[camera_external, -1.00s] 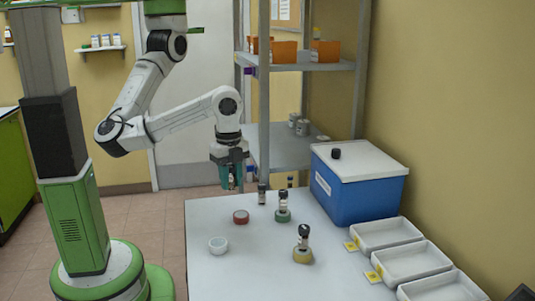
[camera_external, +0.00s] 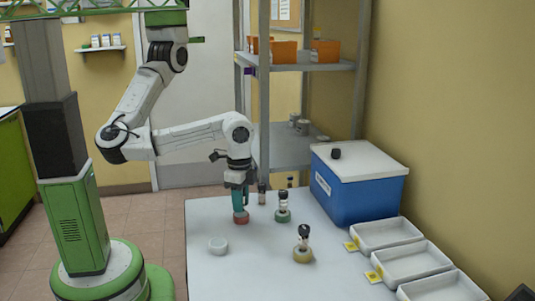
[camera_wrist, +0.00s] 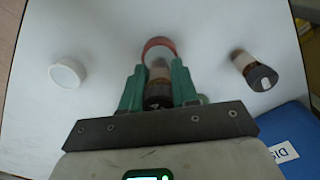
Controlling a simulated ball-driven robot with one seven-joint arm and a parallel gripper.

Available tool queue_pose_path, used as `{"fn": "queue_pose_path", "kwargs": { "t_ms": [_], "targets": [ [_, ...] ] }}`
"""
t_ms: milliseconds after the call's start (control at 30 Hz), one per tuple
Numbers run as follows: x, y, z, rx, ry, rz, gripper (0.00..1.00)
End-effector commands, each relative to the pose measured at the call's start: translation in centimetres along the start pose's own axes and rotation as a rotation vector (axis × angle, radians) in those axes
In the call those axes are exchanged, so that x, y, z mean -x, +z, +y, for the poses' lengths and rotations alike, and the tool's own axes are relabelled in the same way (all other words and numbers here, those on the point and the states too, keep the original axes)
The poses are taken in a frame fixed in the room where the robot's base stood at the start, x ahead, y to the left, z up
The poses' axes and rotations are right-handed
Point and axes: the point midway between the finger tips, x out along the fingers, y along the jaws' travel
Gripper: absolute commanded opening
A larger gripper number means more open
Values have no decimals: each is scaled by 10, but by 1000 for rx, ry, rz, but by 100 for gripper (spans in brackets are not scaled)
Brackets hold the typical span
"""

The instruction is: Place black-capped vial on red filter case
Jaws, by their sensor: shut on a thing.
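My gripper (camera_external: 240,202) has teal fingers pointing down at the red filter case (camera_external: 241,219) on the white table. In the wrist view the gripper (camera_wrist: 158,85) is shut on a black-capped vial (camera_wrist: 158,95), an amber vial with a pale label. The red case (camera_wrist: 158,43) shows as a ring just beyond the vial's far end, partly hidden by the vial. The vial's lower end appears at or just above the case; I cannot tell whether they touch. In the external view the fingers hide most of the held vial.
Another dark-capped vial (camera_external: 262,194) stands close to the right of my gripper. Vials stand on the green case (camera_external: 283,215) and the yellow case (camera_external: 303,255). A white case (camera_external: 218,245) is empty. A blue box (camera_external: 355,190) and white trays (camera_external: 385,234) are on the right.

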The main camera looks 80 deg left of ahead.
Motion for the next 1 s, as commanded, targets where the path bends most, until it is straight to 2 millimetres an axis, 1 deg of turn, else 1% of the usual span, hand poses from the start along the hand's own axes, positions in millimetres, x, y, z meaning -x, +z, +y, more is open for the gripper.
{"fn": "queue_pose_path", "kwargs": {
  "t_ms": [33,100,367,500,533,767,1000],
  "targets": [
    [-5,0,0,-1,1,-1,0],
    [-9,0,0,0,0,0,0],
    [-10,0,0,0,1,1,0],
    [-14,0,0,-1,0,1,0],
    [-13,0,0,-1,1,1,32],
    [-12,0,0,-1,1,1,54],
    [-12,0,0,-1,1,1,55]
  ]
}}
